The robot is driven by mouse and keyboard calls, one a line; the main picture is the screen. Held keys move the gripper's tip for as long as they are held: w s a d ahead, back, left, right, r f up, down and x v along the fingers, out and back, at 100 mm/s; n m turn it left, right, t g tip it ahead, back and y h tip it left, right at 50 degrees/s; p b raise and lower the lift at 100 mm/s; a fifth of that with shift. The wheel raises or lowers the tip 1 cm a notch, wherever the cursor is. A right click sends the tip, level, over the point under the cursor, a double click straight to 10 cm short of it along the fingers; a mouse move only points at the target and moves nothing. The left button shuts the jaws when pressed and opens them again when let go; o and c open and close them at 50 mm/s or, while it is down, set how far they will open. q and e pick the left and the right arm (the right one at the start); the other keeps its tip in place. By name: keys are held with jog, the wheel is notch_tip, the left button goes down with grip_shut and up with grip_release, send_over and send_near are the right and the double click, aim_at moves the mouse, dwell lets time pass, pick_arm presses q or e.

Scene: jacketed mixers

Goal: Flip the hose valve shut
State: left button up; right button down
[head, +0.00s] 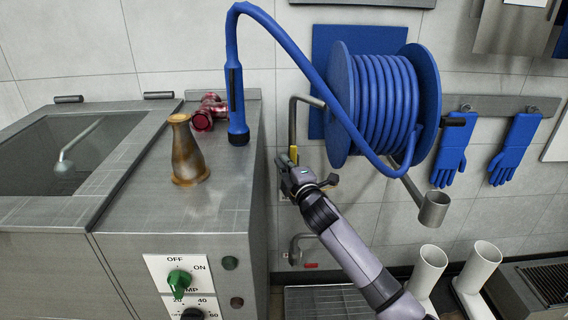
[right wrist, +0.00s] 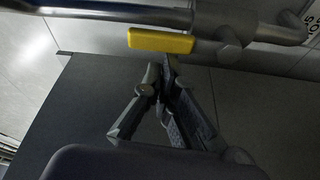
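The hose valve has a yellow lever handle (head: 293,153) on a grey metal pipe (head: 293,122) fixed to the wall, left of the hose reel. In the right wrist view the yellow handle (right wrist: 160,41) lies roughly parallel to the pipe (right wrist: 120,14). My right gripper (head: 284,166) is just below the handle in the head view. In the right wrist view its fingers (right wrist: 166,72) come together at the tips, with nothing seen between them. The tips are at the handle's lower edge; I cannot tell whether they touch it. My left gripper is not in view.
A blue hose reel (head: 385,105) hangs on the wall, its hose arching left to a nozzle (head: 237,110) on the steel mixer (head: 215,220). A brown flask-shaped vessel (head: 187,155) stands on the mixer. A red-handled lower tap (head: 305,262) and white cylinders (head: 430,265) are below.

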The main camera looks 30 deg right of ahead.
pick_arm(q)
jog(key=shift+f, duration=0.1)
pick_arm(e)
jog(key=shift+d, duration=0.2)
jog(key=d+m, duration=0.1)
jog(key=m, duration=0.1)
jog(key=s+m+t+b, duration=0.1)
jog(key=shift+d+m+h, duration=0.35)
jog(key=shift+m+h, duration=0.05)
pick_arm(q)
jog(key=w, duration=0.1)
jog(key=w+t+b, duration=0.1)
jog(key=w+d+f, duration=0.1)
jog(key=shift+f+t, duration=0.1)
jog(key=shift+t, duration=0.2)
pick_arm(e)
jog(key=s+d+f+m+h, duration=0.1)
jog(key=d+m+h, duration=0.1)
jog(key=m, duration=0.6)
jog(key=s+d+f+m+h, duration=0.1)
jog(key=d+f+m+h, duration=0.1)
jog(key=m+h, duration=0.3)
jog(key=d+m, duration=0.1)
jog(key=m, duration=0.3)
jog(key=shift+s+d+f, duration=0.2)
jog(key=shift+s+f, duration=0.05)
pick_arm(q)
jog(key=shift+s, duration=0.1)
